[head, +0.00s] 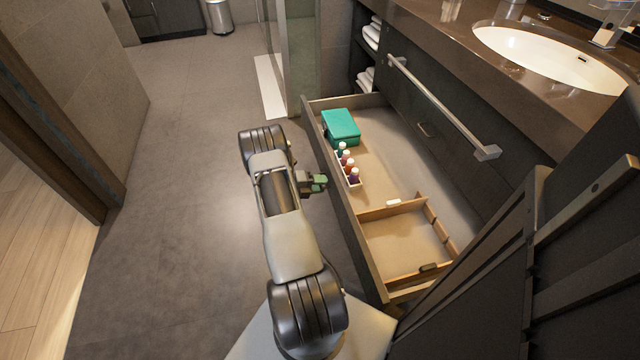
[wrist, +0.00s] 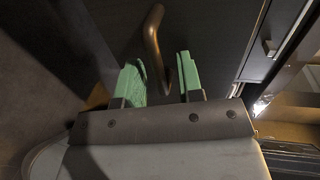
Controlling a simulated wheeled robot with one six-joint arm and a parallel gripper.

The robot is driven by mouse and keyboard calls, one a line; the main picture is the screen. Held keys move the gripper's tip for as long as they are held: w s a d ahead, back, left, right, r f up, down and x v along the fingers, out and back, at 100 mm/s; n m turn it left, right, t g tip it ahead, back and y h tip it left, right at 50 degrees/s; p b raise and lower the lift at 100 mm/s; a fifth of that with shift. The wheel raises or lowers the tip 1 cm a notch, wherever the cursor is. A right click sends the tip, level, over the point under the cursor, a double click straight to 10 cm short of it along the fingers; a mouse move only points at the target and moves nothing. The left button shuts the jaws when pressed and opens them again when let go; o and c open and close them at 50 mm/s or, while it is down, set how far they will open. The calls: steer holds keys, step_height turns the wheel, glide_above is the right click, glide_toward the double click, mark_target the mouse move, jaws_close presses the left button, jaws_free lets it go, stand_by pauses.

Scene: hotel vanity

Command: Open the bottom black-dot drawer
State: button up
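A bottom drawer (head: 325,165) under the vanity stands pulled far out in the head view, with its inside in full sight. Its outer face is mostly turned away there, and I see no black dot. My gripper (head: 318,182) is beside the drawer's front, on the floor side. In the wrist view my gripper (wrist: 160,82) has its two green fingers apart, with a curved bronze handle (wrist: 153,38) on a dark panel reaching between them. The handle lies nearer the right finger; I cannot tell whether they touch.
The drawer holds a teal box (head: 341,127), several small bottles (head: 348,165) and wooden dividers (head: 392,210). Above it are a closed drawer front with a handle (head: 425,130), a towel bar (head: 440,105) and a sink (head: 550,58). Open floor (head: 185,200) lies to the left.

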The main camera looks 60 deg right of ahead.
steer(key=shift+w, duration=0.1)
steer(key=p+v, duration=0.3)
steer(key=v, duration=1)
steer(key=shift+w+a, duration=0.25)
steer(key=shift+a, duration=0.05)
steer(key=shift+r, duration=0.2)
steer(key=w+a+r+m+t+y+p, duration=0.15)
steer(key=a+r+m+p, duration=0.3)
steer(key=r, duration=0.55)
steer(key=a+r+m+t+y+p, duration=0.1)
steer(key=a+r+m+t+p, duration=0.25)
steer(key=r, duration=0.65)
steer(key=w+a+r+m+y+p, duration=0.15)
steer(key=a+r+m+p, duration=0.35)
steer(key=r, duration=0.6)
steer(key=s+a+r+m+t+y+p, duration=0.3)
steer(key=s+a+r+m+t+p, duration=0.2)
steer(key=a+r, duration=0.5)
steer(key=s+a+r+m+t+y+p, duration=0.4)
steer(key=a+r+m+p, duration=0.4)
steer(key=r, duration=0.8)
steer(key=shift+s+a+m+t+p, duration=0.4)
steer(key=shift+s+a+p, duration=0.3)
steer(key=shift+a+p, duration=0.65)
steer(key=shift+d, duration=0.1)
